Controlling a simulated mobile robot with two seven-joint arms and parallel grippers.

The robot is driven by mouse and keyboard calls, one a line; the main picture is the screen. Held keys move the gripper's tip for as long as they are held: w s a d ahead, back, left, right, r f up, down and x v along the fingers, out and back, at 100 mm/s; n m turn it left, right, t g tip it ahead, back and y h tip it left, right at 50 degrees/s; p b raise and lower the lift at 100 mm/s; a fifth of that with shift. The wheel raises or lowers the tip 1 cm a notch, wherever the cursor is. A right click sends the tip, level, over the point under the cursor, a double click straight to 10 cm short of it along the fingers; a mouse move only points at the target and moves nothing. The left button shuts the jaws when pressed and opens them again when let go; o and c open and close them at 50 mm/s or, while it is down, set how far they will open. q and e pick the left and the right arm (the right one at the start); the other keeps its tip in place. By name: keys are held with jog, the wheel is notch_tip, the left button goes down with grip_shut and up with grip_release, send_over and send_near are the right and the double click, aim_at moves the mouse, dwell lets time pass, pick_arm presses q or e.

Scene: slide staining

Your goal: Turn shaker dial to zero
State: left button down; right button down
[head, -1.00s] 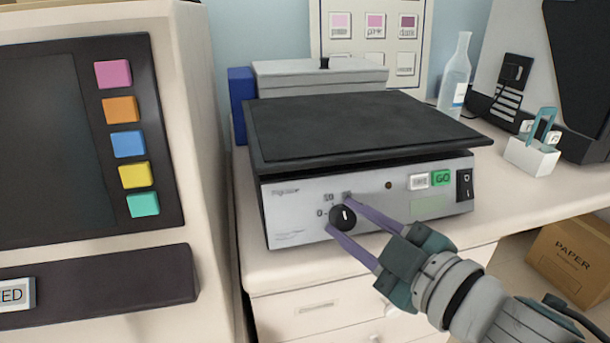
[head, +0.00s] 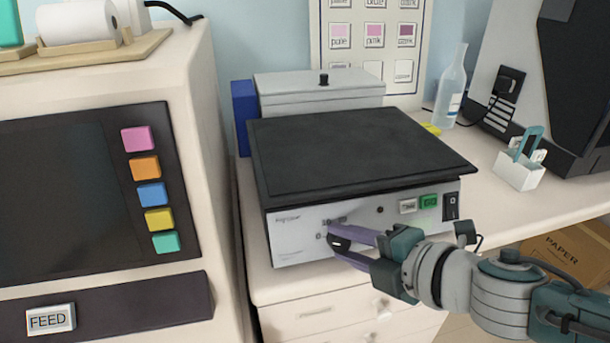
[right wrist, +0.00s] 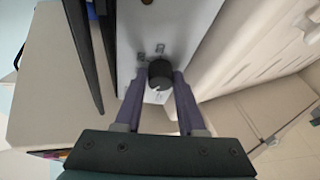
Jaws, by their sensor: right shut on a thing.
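The shaker (head: 290,245) stands on the counter with a flat black platform (head: 350,150) on top. Its black dial (head: 338,243) is at the lower middle of the front panel, with 0 and 10 printed beside it. My right gripper (head: 340,241) comes in from the right, its purple fingers shut on the dial, one above and one below. In the right wrist view the dial (right wrist: 160,72) sits between the two fingertips (right wrist: 159,80). The dial's white mark looks nearly level in the head view; which number it points to is hard to tell. My left gripper is not in view.
White and green GO buttons (head: 429,201) and a black rocker switch (head: 451,206) are right of the dial. A machine with coloured buttons and a FEED key (head: 50,319) stands left. A bottle (head: 452,88) and a small white holder (head: 518,170) stand on the counter to the right.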

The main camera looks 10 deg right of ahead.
jog(key=shift+n+g+p, duration=0.4)
jog(key=shift+n+p, duration=0.2)
jog(key=shift+n, duration=0.3)
jog(key=c, duration=0.5)
grip_release()
